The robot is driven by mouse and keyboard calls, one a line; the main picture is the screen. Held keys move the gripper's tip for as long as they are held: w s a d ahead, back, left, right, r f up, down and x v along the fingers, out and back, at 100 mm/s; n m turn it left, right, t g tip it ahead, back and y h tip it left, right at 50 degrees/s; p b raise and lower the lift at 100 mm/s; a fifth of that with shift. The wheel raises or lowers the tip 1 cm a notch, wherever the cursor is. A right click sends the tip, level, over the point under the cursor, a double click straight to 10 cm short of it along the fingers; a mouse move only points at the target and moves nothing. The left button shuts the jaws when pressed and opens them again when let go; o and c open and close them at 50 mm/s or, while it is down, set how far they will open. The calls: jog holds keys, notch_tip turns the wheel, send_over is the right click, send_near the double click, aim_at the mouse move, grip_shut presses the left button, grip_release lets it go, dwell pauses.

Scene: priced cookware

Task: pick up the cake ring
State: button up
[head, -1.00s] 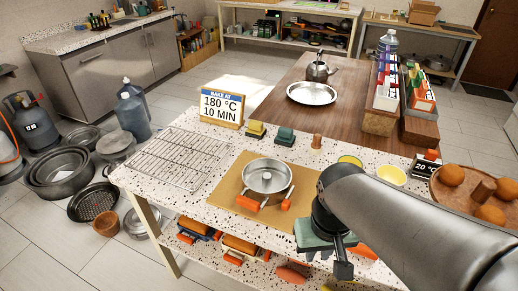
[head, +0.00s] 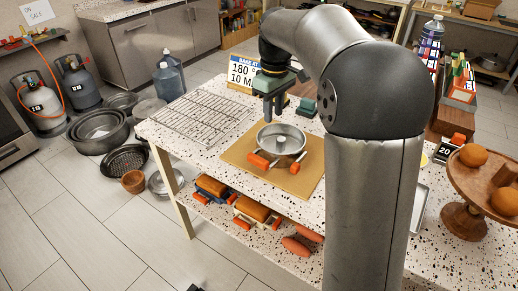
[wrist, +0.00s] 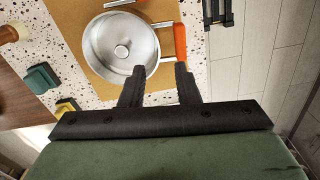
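The cake ring (head: 281,138) is a round silver metal pan with a raised centre tube. It sits on a tan board (head: 245,155) on the speckled worktop. Orange pieces (head: 258,161) show at its near side. In the wrist view the cake ring (wrist: 100,45) lies just beyond my fingertips, to the left of centre, with one orange piece (wrist: 180,42) at its right. My gripper (head: 273,110) is above the cake ring's back-left side, pointing down. In the wrist view my gripper (wrist: 160,69) has its fingers apart with nothing between them.
A wire rack (head: 195,112) lies to the left. A sign (head: 242,76) and a green block (head: 307,106) stand behind the board. A stand with round brown items (head: 472,182) is at the right.

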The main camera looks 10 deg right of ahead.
jog(key=w, duration=0.1)
send_over(267, 153)
notch_tip(267, 153, down, 12)
jog(key=r, duration=0.1)
jog(key=shift+n, duration=0.3)
jog(key=shift+f+p, duration=0.9)
jog(key=shift+f, duration=2.35)
jog(key=shift+c, duration=0.3)
jog(key=shift+w, duration=0.1)
grip_shut()
